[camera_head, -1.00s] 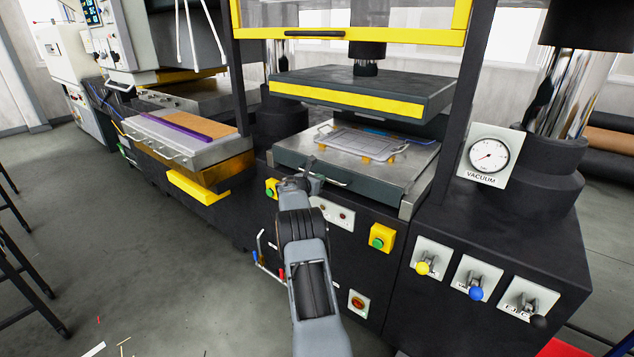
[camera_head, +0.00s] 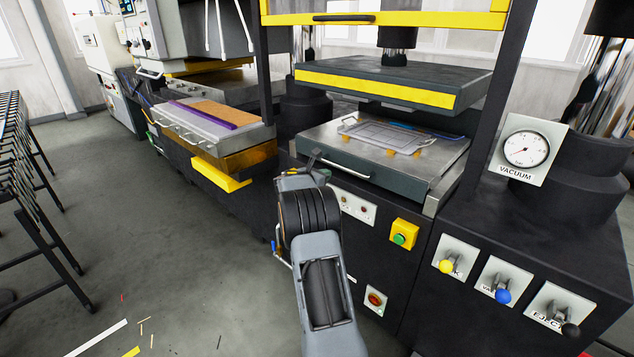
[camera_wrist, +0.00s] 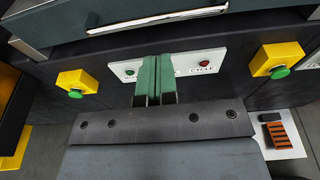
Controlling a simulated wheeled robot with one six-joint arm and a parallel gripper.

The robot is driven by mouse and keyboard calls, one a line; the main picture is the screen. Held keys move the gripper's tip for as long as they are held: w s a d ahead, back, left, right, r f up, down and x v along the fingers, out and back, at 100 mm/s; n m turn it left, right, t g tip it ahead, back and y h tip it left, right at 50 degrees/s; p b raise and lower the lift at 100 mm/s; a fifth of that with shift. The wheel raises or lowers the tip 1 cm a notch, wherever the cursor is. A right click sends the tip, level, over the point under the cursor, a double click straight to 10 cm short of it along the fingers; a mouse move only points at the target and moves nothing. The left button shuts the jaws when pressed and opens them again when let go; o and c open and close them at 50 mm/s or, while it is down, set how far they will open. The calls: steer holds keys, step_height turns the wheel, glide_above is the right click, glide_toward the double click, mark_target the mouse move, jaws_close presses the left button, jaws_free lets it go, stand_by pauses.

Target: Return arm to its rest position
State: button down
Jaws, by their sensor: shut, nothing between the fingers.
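My arm reaches forward from the bottom of the head view, in front of the black press. My gripper (camera_head: 316,156) is small and partly hidden behind my wrist there, near the front left corner of the lower platen (camera_head: 425,175). In the wrist view my gripper (camera_wrist: 156,60) shows two green fingers side by side, shut and empty. They overlap the white button panel (camera_wrist: 200,65) on the press front. I cannot tell how far they are from it.
Yellow button boxes (camera_head: 404,234) stick out of the press front. A platen handle (camera_head: 346,170) juts out above. Valve levers (camera_head: 503,295) and a vacuum gauge (camera_head: 527,149) are at the right. A black rack (camera_head: 25,170) stands left. Open floor (camera_head: 150,260) lies between.

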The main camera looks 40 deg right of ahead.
steer(key=shift+v, duration=2.35)
steer(key=s+a+f+m+g+y, duration=0.2)
steer(key=s+a+f+m+y, duration=0.15)
steer(key=f+m, duration=0.3)
steer(key=s+a+m+y, duration=0.4)
steer(key=s+a+m, duration=0.15)
steer(key=a, duration=0.25)
steer(key=s+a+r+m+t+y+p, duration=0.1)
steer(key=s+a+r+m+y, duration=0.1)
steer(key=s+a, duration=0.3)
steer(key=s+a+r+m+t+y+p, duration=0.1)
steer(key=s+a+r+m+y+p, duration=0.1)
steer(key=a, duration=1.1)
steer(key=s+a+r+m+t+y+p, duration=0.1)
steer(key=s+a+r+m+t+y, duration=0.1)
steer(key=s+a, duration=0.7)
step_height(320, 180, up, 4)
steer(key=shift+a+f+m+y, duration=0.2)
steer(key=shift+a+m+y, duration=0.35)
steer(key=shift+y, duration=0.7)
